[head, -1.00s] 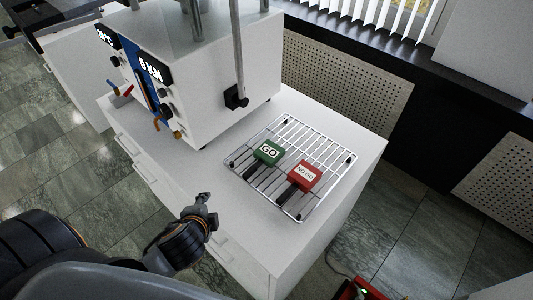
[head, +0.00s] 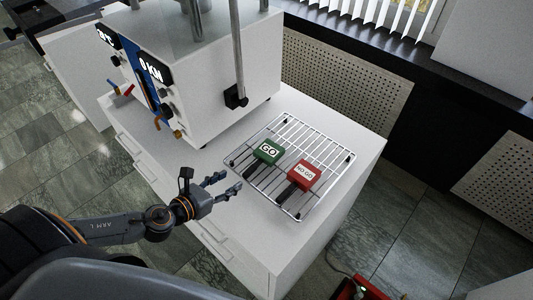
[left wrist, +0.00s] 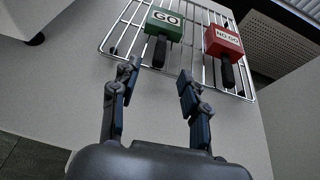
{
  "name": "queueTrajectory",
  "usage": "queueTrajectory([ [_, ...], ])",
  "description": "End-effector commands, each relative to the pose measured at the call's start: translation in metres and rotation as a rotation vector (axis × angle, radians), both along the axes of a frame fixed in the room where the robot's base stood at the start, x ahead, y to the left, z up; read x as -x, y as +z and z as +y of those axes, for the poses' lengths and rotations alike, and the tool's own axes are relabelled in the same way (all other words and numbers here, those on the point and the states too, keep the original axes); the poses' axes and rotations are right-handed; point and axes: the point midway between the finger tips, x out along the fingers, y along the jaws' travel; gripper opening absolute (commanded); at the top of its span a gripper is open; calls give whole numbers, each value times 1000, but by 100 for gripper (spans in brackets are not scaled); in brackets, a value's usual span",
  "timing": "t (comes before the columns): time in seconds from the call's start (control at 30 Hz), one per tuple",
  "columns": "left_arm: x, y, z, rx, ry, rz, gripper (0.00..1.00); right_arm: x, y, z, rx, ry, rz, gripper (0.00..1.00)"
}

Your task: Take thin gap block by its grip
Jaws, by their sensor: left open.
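A green block marked GO (head: 268,151) and a red block marked NO GO (head: 304,174) lie on a wire rack (head: 339,160). Each has a black grip pointing toward the front left. I cannot tell by look which block is the thin one. My left gripper (head: 231,183) is open and empty, just off the rack's front-left edge, near the green block's grip (head: 251,169). In the left wrist view the green block (left wrist: 164,23) and its grip (left wrist: 160,53) show ahead, between the spread fingers; the red block (left wrist: 223,41) is to their right.
The rack stands on a white cabinet (head: 257,230). A white press (head: 203,80) with a blue panel stands behind left. A perforated radiator (head: 345,85) is beyond the cabinet. A red object (head: 352,288) lies low at the bottom right.

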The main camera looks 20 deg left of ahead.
Motion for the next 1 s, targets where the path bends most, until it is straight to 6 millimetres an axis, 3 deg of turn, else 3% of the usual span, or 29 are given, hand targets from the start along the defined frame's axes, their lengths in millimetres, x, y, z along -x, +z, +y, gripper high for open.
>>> queueTrajectory([
  [0.23, -33, -11, -9, 3, 3, -2, 45, 0, 9, 0, 0, 0, 0, 40],
  [0.53, -49, -19, -14, 4, 2, -1, 45, 0, 13, 1, -1, 0, 0, 40],
  [0.83, -84, -34, -25, 4, 2, -2, 45, 0, 21, 2, -3, -2, 1, 40],
  [1.0, -89, -37, -27, 3, 1, 0, 45, 0, 22, 2, -2, -2, 0, 40],
])
